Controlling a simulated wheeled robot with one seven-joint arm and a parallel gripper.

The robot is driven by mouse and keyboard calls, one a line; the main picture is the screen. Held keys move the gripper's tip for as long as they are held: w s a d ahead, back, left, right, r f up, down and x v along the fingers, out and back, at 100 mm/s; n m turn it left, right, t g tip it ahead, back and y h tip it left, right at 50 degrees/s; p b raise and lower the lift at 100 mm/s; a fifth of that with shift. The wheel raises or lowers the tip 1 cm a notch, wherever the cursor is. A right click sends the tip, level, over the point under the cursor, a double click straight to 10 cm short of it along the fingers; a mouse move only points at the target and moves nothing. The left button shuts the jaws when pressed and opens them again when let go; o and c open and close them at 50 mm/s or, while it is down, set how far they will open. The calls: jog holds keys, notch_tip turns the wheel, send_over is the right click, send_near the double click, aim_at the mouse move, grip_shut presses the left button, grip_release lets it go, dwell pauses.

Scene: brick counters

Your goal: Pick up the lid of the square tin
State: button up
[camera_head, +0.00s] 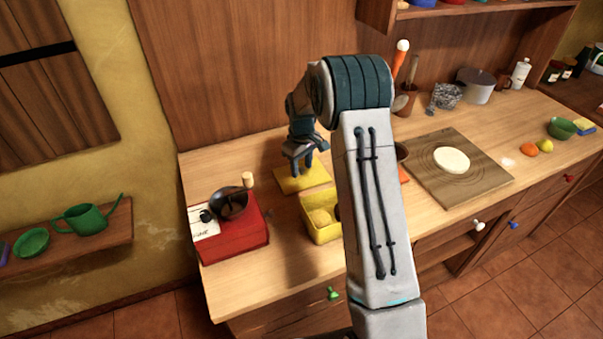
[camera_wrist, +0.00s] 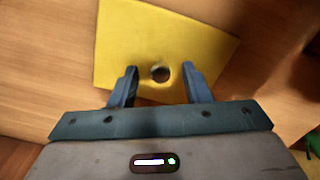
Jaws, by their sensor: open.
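The lid (camera_head: 291,182) is a flat yellow square lying on the wooden counter, behind the open yellow square tin (camera_head: 321,233). In the wrist view the lid (camera_wrist: 150,35) fills the upper middle, with a small round dark knob (camera_wrist: 160,73) on it. My gripper (camera_head: 302,170) is above the lid, pointing down. In the wrist view the open fingers (camera_wrist: 160,75) stand on either side of the knob, apart from it. The tin holds round tan things. My arm hides part of the tin's right side.
A wooden board (camera_head: 480,187) with dough (camera_head: 451,160) lies to the right of my arm. A utensil pot (camera_head: 405,101) stands behind. Bare counter (camera_head: 262,160) surrounds the lid's left and back.

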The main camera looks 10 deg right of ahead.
grip_shut()
jog(key=shift+r, duration=0.1)
